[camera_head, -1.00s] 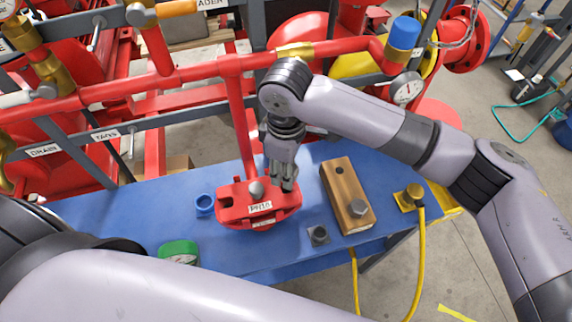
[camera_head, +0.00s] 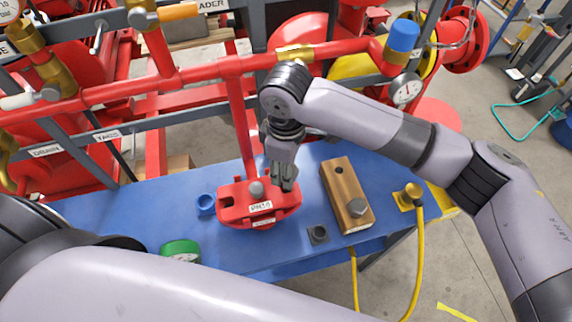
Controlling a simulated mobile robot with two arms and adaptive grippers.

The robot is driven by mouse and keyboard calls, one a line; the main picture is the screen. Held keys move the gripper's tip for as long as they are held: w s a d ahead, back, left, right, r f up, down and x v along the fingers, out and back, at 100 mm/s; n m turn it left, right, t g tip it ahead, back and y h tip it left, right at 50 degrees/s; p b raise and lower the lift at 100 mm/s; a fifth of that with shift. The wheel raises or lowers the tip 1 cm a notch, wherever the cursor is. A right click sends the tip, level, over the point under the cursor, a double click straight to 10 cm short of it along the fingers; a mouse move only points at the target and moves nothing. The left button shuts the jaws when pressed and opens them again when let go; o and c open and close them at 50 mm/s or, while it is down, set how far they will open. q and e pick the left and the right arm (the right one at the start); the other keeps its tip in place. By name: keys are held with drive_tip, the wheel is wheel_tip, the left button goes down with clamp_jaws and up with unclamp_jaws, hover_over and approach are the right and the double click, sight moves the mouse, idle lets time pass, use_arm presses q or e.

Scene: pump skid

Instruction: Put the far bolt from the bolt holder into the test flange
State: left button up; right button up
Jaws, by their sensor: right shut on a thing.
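The red test flange (camera_head: 232,212), with a white label on its front, sits on the blue bench. A grey bolt head (camera_head: 257,189) shows at its top left. The wooden bolt holder (camera_head: 341,183) lies to the right; its far hole is empty and a bolt (camera_head: 357,207) stands at its near end. My right gripper (camera_head: 286,186) points down at the right side of the flange. It is shut on the far bolt, which its fingers mostly hide; I cannot tell how deep the bolt sits in the flange. My left gripper is out of view.
A blue ring (camera_head: 206,204) lies left of the flange and a green-rimmed gauge (camera_head: 180,251) nearer. A small dark square block (camera_head: 318,234) lies between flange and holder. Red pipes rise behind the bench.

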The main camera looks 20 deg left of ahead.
idle(0.4)
drive_tip(key=shift+p, duration=0.45)
drive_tip(key=shift+f+b, duration=0.85)
drive_tip(key=shift+f, duration=2)
drive_tip(key=o, duration=1.3)
drive_tip(key=shift+r, duration=0.25)
wheel_tip(320, 180, up, 12)
drive_tip(key=shift+f, duration=0.2)
